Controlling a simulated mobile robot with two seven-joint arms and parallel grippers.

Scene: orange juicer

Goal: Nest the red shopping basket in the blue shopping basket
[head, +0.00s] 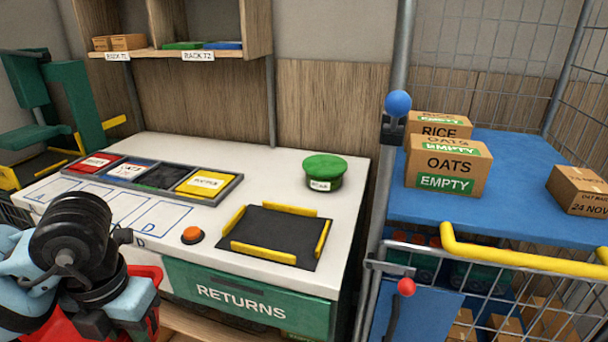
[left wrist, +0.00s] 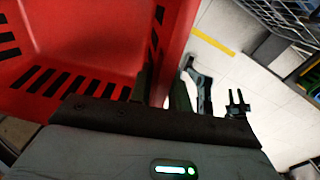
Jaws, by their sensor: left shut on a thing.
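My left gripper (left wrist: 162,88) is shut on the wall of the red shopping basket (left wrist: 85,40), with one finger inside the basket and one outside. The basket's slotted inside fills the upper left of the left wrist view and looks empty where it shows. In the head view the red basket (head: 146,274) is at the lower left, below the counter top and mostly hidden behind my left arm. I cannot make out the blue shopping basket in either view.
A wire cage cart (head: 500,265) with boxes stands at the right. Pale floor (left wrist: 225,20) shows beside the basket.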

